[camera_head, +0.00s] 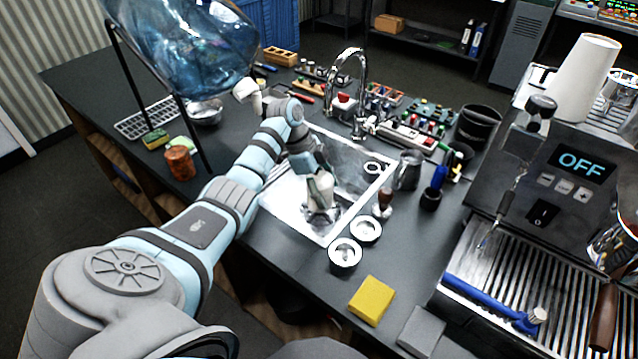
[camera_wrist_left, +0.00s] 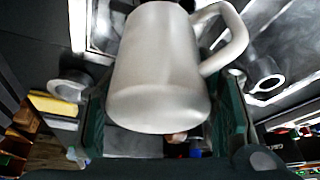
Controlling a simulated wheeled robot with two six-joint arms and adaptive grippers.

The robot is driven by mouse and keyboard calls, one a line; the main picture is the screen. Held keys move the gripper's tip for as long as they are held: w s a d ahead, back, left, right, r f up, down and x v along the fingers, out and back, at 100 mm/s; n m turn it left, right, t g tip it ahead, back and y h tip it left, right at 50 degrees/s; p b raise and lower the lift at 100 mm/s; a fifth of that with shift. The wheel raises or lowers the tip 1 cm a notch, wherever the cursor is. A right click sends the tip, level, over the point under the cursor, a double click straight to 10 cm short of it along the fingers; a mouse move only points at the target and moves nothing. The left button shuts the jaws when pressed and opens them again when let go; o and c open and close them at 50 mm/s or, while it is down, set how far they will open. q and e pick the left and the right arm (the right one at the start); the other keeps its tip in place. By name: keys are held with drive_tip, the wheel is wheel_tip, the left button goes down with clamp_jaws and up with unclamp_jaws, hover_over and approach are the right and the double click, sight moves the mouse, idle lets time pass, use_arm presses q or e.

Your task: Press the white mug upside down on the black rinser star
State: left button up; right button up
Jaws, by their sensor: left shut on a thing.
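My left gripper (camera_head: 317,184) reaches over the sink (camera_head: 282,201) and is shut on the white mug (camera_head: 322,194). In the left wrist view the mug (camera_wrist_left: 160,65) sits between the two dark green fingers, its handle to the right and its closed end towards the camera. In the head view the mug hangs low over a dark, shiny patch (camera_head: 321,216) in the sink's near corner, which may be the rinser. The black star itself is hidden, so I cannot tell whether the mug touches it. My right gripper is not in view.
A chrome tap (camera_head: 345,75) stands behind the sink. A steel pitcher (camera_head: 408,170) is to its right. Two round metal cups, a yellow sponge (camera_head: 371,300) and the espresso machine (camera_head: 560,180) are nearer and right. A large blue bottle (camera_head: 185,45) hangs at the back left.

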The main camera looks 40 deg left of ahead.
sight(327, 180)
use_arm(q)
drive_tip(key=shift+r, duration=0.1)
idle(0.5)
drive_tip(key=shift+r+p, duration=0.4)
drive_tip(key=shift+p, duration=0.1)
wheel_tip(327, 180, up, 5)
drive_tip(key=p, duration=0.3)
drive_tip(key=shift+r+p, duration=0.1)
drive_tip(key=shift+p, duration=0.2)
drive_tip(key=shift+s+f, duration=0.1)
drive_tip(key=shift+f, duration=0.1)
